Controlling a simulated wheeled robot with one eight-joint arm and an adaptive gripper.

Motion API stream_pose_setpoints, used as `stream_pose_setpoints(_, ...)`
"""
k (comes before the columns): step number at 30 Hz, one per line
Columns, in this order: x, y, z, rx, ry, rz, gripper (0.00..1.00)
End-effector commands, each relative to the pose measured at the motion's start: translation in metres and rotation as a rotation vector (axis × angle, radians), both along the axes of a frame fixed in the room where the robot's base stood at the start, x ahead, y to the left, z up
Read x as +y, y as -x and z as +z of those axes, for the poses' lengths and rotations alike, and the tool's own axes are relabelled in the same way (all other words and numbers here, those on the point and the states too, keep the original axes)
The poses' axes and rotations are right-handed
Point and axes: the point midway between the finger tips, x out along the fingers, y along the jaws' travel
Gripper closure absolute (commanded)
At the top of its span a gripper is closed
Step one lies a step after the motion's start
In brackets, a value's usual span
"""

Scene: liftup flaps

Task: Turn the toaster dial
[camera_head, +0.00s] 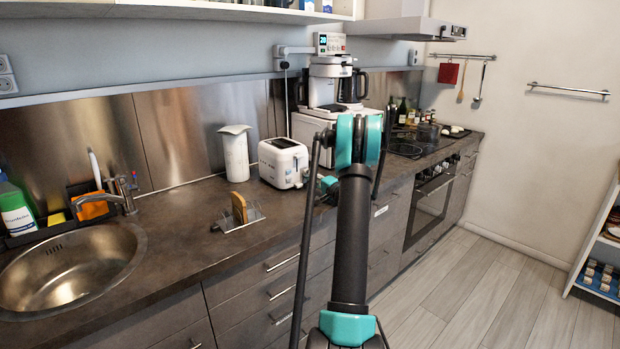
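The white toaster (284,162) stands on the dark counter, left of my raised arm. Its front end faces right toward the arm, and small dark controls show there, too small to tell the dial apart. A small teal and dark part at the end of my arm, seemingly my gripper (326,184), shows just right of the toaster's front end. The black arm link partly hides it. I cannot make out its fingers, whether they are open or shut, or whether they touch the toaster.
A white canister (235,152) stands left of the toaster. A rack with bread (240,211) sits in front of it on the counter (190,225). A coffee maker (334,82) stands on a white box (311,126) behind. The sink (70,265) is at the left. Floor is free at right.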

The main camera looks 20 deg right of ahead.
Motion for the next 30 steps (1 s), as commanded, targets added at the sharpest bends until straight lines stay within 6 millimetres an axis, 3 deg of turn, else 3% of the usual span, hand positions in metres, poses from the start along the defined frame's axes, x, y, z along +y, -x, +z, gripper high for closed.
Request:
stream_pose_setpoints(1, 0.0, 0.0, 0.0, 0.0, 0.0, 0.0, 0.71)
stream_pose_setpoints(4, 0.0, 0.0, 0.0, 0.0, 0.0, 0.0, 0.59)
stream_pose_setpoints(16, -0.003, 0.006, 0.0, -0.001, -0.002, -0.003, 0.59)
stream_pose_setpoints(30, -0.029, 0.089, -0.004, 0.0, -0.001, -0.004, 0.59)
